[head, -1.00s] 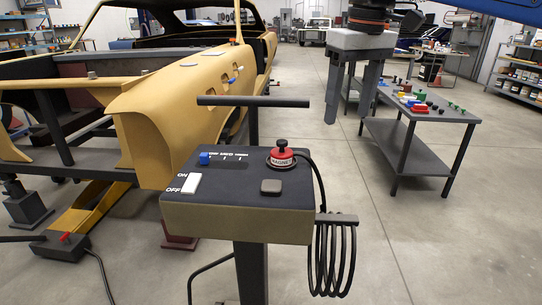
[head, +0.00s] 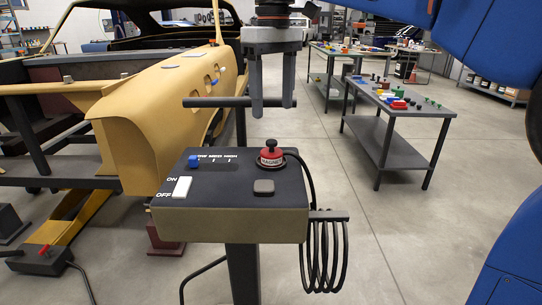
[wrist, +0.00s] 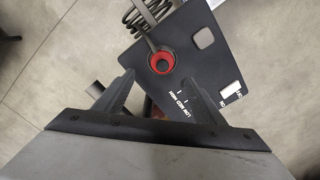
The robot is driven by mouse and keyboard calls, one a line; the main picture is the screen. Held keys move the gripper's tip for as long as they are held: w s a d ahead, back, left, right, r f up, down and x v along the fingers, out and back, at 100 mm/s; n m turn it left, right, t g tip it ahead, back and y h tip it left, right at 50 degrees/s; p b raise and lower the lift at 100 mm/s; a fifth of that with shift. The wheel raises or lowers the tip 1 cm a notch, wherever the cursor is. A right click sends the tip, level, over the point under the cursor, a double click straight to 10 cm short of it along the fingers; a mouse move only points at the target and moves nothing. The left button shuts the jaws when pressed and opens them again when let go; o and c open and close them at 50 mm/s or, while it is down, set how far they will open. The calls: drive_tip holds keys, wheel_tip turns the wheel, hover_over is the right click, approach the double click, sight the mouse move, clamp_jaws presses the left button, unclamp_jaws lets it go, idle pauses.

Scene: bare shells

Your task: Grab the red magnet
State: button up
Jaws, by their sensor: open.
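The red magnet (head: 270,158) is a squat red piece with a dark knob on top and the word MAGNET on its side. It sits upright on the top of a dark control box (head: 231,190), near the back right corner. In the wrist view the magnet (wrist: 162,62) shows from above as a red ring around a dark knob. My gripper (head: 272,112) points down above and just behind the magnet in the head view, apart from it. Its two fingers are spread and empty. They also show in the wrist view (wrist: 157,88), with the magnet beyond their tips.
A horizontal bar (head: 215,102) stands behind the box, close to my fingers. A black coiled cable (head: 323,255) hangs at the box's right side. A yellow car shell (head: 150,125) stands at left, and a table (head: 405,105) with small parts stands at right.

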sight(271, 140)
wheel_tip(271, 140, down, 5)
drive_tip(key=shift+f, duration=0.2)
drive_tip(key=shift+s+a+f, duration=0.1)
drive_tip(key=shift+f, duration=1.25)
drive_tip(key=shift+s+a+f, duration=0.1)
drive_tip(key=shift+f, duration=1.25)
drive_tip(key=c, duration=1.4)
drive_tip(key=shift+r, duration=0.1)
